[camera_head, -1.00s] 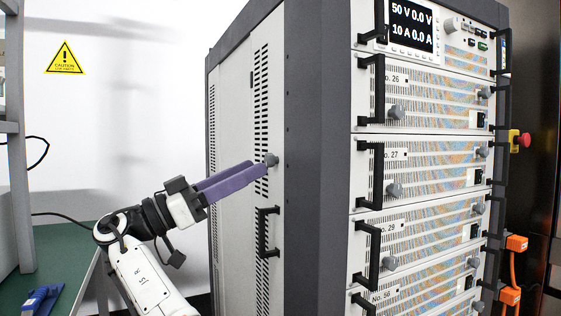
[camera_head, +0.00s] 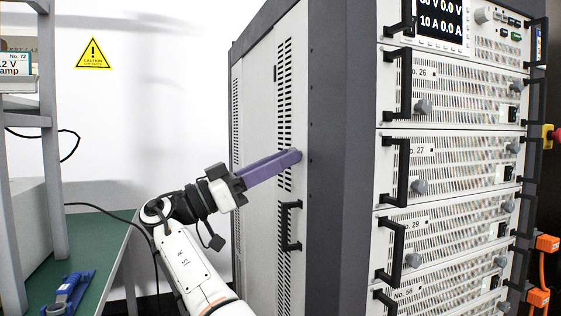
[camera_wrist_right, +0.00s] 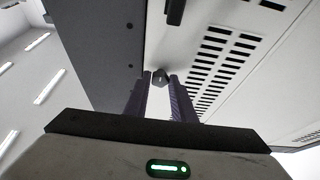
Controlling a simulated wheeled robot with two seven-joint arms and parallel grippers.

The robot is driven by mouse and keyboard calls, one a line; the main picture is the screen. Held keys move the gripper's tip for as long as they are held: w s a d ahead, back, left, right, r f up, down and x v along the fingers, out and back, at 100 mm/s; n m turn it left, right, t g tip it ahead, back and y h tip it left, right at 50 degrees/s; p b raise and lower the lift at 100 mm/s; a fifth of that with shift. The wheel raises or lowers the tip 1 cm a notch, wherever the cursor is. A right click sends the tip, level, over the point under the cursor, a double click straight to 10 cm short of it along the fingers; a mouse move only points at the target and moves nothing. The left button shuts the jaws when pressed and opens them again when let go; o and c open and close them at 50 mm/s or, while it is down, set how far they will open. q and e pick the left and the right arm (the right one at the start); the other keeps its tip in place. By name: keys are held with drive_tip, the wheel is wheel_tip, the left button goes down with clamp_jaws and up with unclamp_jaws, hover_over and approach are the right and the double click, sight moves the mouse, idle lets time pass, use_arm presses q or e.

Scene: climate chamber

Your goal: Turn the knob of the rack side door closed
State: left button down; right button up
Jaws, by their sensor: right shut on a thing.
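The grey knob (camera_head: 297,156) sits near the front edge of the pale rack side door (camera_head: 266,120), level with the purple fingertips. My right gripper (camera_head: 292,160), coming in from the lower left, is shut on the knob; the fingers cover much of it in the head view. In the right wrist view, the knob (camera_wrist_right: 159,77) shows between the two fingertips (camera_wrist_right: 160,82). A black handle (camera_head: 289,226) is on the door below the knob. The door lies against the rack side with no visible gap. My left gripper is not in view.
The rack front (camera_head: 450,160) has black handles and grey knobs on several numbered units. A green-topped bench (camera_head: 98,245) with a blue tool (camera_head: 70,291) and a grey shelf post (camera_head: 50,140) stand at the left. White wall lies behind.

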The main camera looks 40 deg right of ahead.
drive_tip(key=shift+n, duration=0.4)
use_arm(q)
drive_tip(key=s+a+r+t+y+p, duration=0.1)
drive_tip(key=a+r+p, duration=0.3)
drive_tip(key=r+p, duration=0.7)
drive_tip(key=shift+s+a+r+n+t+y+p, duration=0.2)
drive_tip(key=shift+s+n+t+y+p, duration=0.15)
drive_tip(key=shift+p, duration=3.85)
use_arm(e)
drive_tip(key=shift+s+a+r+n+t+y, duration=0.15)
drive_tip(key=shift+n+t+y, duration=0.85)
drive_tip(key=shift+n, duration=2.65)
drive_tip(key=shift+s+d+r+n+t+y, duration=0.1)
drive_tip(key=shift+s+r+n+t+y, duration=0.2)
drive_tip(key=shift+n+t, duration=2.3)
drive_tip(key=shift+s+a+r+n+t+y, duration=0.2)
drive_tip(key=shift+n+y, duration=0.6)
drive_tip(key=shift+n, duration=3.85)
drive_tip(key=shift+w+d, duration=0.1)
